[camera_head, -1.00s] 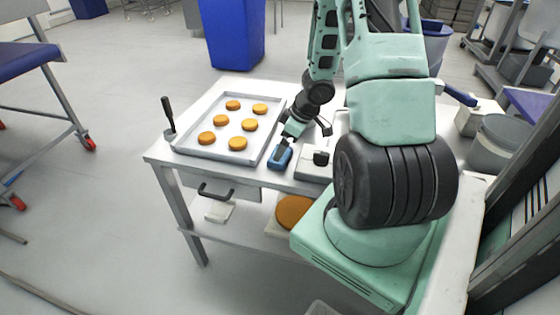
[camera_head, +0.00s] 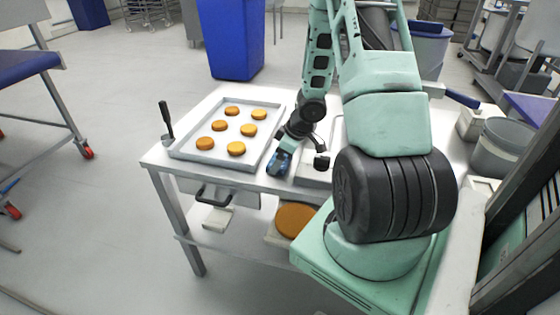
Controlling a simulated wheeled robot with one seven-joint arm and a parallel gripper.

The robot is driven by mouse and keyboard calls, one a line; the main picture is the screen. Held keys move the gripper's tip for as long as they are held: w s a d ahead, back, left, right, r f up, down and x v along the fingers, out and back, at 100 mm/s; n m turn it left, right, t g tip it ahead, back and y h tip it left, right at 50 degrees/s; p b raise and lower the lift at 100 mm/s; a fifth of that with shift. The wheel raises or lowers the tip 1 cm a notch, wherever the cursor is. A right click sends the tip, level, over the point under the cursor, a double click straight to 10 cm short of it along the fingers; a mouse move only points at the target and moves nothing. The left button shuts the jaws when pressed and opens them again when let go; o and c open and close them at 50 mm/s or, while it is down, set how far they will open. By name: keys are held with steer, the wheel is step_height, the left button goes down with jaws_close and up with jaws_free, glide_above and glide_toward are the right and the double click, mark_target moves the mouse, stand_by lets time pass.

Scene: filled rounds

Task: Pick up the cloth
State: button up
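The fingers hide part of the cloth. The view is too small to tell whether they are open or shut on it. The cloth appears to be at table height.
A baking tray (camera_head: 187,152) with several orange-brown rounds lies left of the cloth. A dark-handled tool (camera_head: 167,120) stands at its left corner. A pale tray or board (camera_head: 310,173) with a small dark-topped item lies right of the cloth. A drawer handle (camera_head: 213,196) sticks out below the table front.

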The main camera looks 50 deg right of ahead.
steer(key=shift+r, duration=0.15)
step_height(320, 180, up, 10)
steer(key=p, duration=0.6)
steer(key=shift+p, duration=0.4)
steer(key=shift+o, duration=0.6)
